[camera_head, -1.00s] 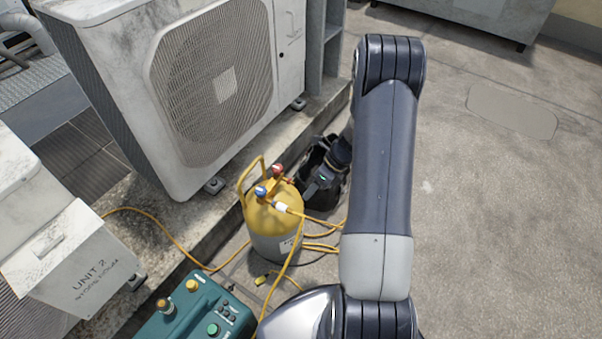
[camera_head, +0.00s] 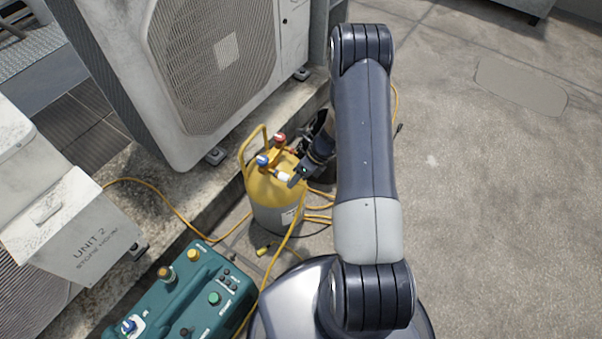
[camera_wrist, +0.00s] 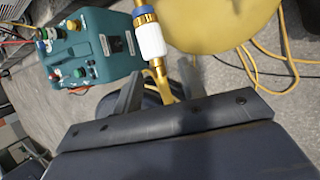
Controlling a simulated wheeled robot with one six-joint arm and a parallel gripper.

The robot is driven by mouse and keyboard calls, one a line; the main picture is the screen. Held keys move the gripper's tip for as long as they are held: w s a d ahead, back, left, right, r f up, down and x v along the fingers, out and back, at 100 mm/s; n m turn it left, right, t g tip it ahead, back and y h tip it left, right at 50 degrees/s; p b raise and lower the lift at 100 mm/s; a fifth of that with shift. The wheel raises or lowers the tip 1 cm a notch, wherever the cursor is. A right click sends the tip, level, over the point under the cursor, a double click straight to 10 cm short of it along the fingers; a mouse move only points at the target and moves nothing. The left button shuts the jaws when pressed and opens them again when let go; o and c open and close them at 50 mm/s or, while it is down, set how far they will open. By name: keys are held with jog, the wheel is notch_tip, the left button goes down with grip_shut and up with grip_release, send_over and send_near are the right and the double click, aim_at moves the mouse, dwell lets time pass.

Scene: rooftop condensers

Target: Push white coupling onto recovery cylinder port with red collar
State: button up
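The yellow recovery cylinder (camera_head: 275,208) stands upright on the ground, with a blue knob (camera_head: 262,160) and a red knob (camera_head: 279,140) on top. The white coupling (camera_head: 283,176) is at the cylinder's near side, on the blue knob's side. In the wrist view the white coupling (camera_wrist: 152,40) is in line with a blue collar (camera_wrist: 143,13) and appears to touch it. A brass stem and yellow hose (camera_wrist: 162,82) run down from it. My gripper (camera_wrist: 161,82) is open, its fingers apart on either side of the hose end below the coupling. I cannot make out the red collar.
A teal machine (camera_head: 185,295) stands to the near left. The condenser (camera_head: 215,60) stands on a concrete curb behind the cylinder. Yellow hoses (camera_head: 170,210) lie on the ground around it. The ground to the right (camera_head: 480,200) is open.

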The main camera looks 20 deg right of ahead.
jog(key=shift+c, duration=0.3)
grip_shut()
dwell(0.5)
